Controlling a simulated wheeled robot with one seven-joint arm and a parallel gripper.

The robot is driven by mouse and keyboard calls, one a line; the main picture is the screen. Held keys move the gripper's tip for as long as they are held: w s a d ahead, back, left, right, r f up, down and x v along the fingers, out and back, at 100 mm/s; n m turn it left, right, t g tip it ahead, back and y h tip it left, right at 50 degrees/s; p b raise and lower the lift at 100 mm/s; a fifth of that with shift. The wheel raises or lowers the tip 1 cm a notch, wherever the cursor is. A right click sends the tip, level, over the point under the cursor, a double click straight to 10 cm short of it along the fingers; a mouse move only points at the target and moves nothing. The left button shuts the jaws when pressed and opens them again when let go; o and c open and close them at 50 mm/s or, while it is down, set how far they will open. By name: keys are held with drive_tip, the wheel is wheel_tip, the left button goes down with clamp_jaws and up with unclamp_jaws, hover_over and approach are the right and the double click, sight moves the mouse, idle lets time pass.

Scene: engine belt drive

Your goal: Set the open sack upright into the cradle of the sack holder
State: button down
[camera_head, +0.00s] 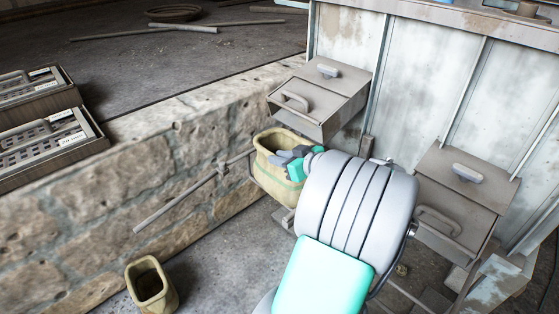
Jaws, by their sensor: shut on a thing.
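A tan open sack (263,173) with a green stripe stands about upright in the middle, its mouth facing up. My gripper (285,159) is shut on its right rim, and my wrist hides its right side. A thin metal rod (185,197) with a small clamp-like joint runs from the lower left up to the sack; it may be part of the sack holder. I cannot make out a cradle, nor tell whether the sack rests in one or hangs from my gripper. A second, smaller open tan sack (152,287) stands on the floor at the lower left.
A stone block wall (110,195) runs diagonally behind the rod. Grey hopper boxes with handles (320,95) (462,200) jut from a metal cabinet (415,75) on the right. Cases (45,130) lie at the left. Some floor is clear between the two sacks.

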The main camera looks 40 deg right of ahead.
drive_tip(key=shift+r, duration=0.1)
drive_tip(key=shift+f, duration=0.2)
drive_tip(key=c, duration=1.3)
unclamp_jaws()
drive_tip(key=shift+r, duration=0.3)
drive_tip(key=p+v, duration=0.2)
drive_tip(key=v, duration=1)
drive_tip(key=shift+f, duration=0.1)
